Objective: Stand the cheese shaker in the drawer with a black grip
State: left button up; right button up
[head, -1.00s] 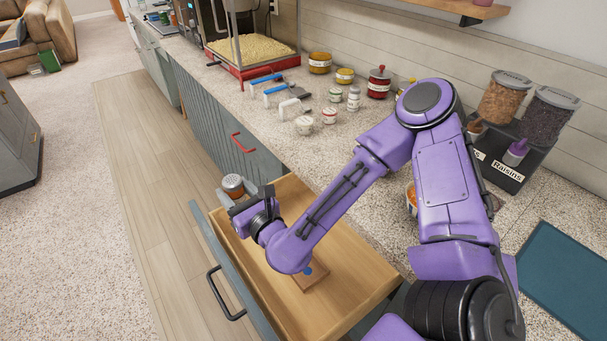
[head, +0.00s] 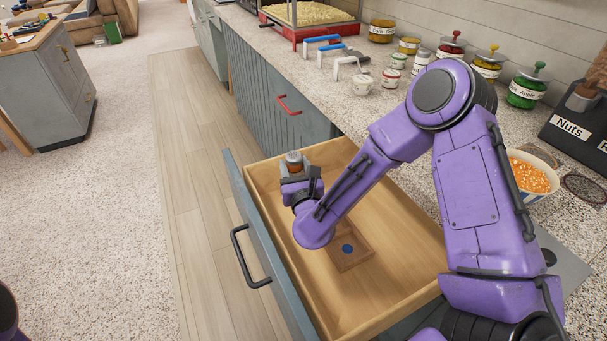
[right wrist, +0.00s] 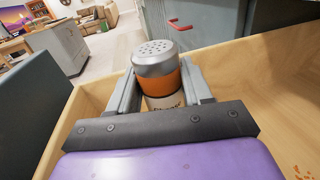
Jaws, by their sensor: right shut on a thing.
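The cheese shaker (head: 294,160) is upright, with a grey perforated lid and an orange-brown band. It also shows close up in the right wrist view (right wrist: 160,78). My right gripper (head: 299,176) is shut on it, one finger on each side. They are at the far left corner of the open wooden drawer (head: 400,235), within its outline. The shaker's base is hidden, so I cannot tell whether it touches the drawer floor. The drawer has a grey-blue front and a black grip (head: 243,258). My left gripper is not in view.
A wooden block with a blue dot (head: 348,250) lies in the drawer, near my right forearm. A closed drawer with a red grip (head: 288,105) is beyond. Jars, small tubs and a bowl (head: 535,180) stand on the counter. The drawer's near right floor is bare.

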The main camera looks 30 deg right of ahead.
notch_tip(320, 180, down, 4)
jog(key=shift+f, duration=0.2)
jog(key=shift+f+b, duration=0.6)
jog(key=shift+b, duration=0.2)
jog(key=o, duration=1.1)
jog(key=shift+r+p, duration=0.8)
jog(key=v, duration=0.3)
jog(key=b+v, duration=0.1)
jog(key=v, duration=0.2)
jog(key=shift+s+a+f+b, duration=0.1)
jog(key=shift+f+b, duration=0.1)
jog(key=shift+b, duration=0.1)
jog(key=shift+s+a+r, duration=0.1)
jog(key=shift+s+a, duration=0.05)
jog(key=shift+s, duration=0.4)
